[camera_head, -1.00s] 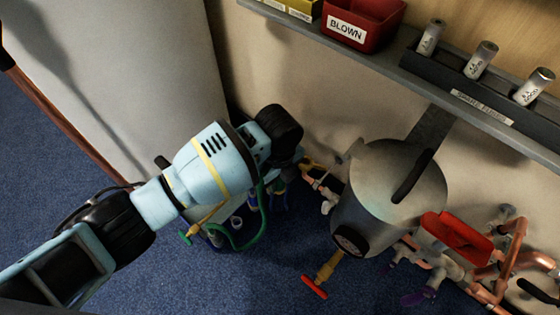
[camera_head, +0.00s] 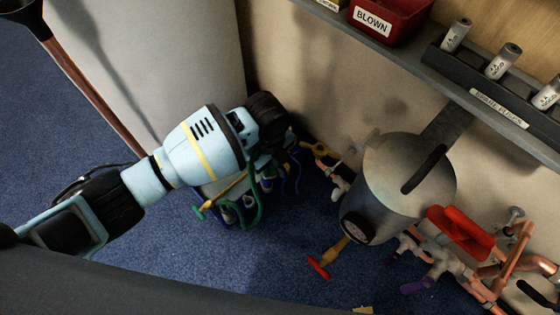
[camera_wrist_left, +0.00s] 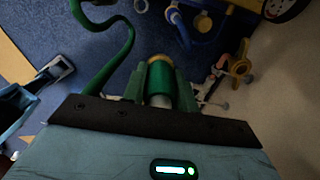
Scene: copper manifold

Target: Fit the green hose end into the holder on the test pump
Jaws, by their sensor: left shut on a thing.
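My left gripper (camera_head: 278,165) reaches in low beside the test pump; its fingers are mostly hidden by the wrist in the head view. In the left wrist view it is shut on the green hose end (camera_wrist_left: 160,78), a green sleeve with a brass-coloured tip. The green hose (camera_head: 257,208) hangs in a loop beside the pump and curves up at the left of the wrist view (camera_wrist_left: 122,50). The test pump (camera_head: 226,212) stands on the floor, partly covered by my arm, with a yellow lever and green handle (camera_head: 200,212). I cannot make out the holder clearly.
A yellow valve (camera_head: 318,150) is close to the gripper.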

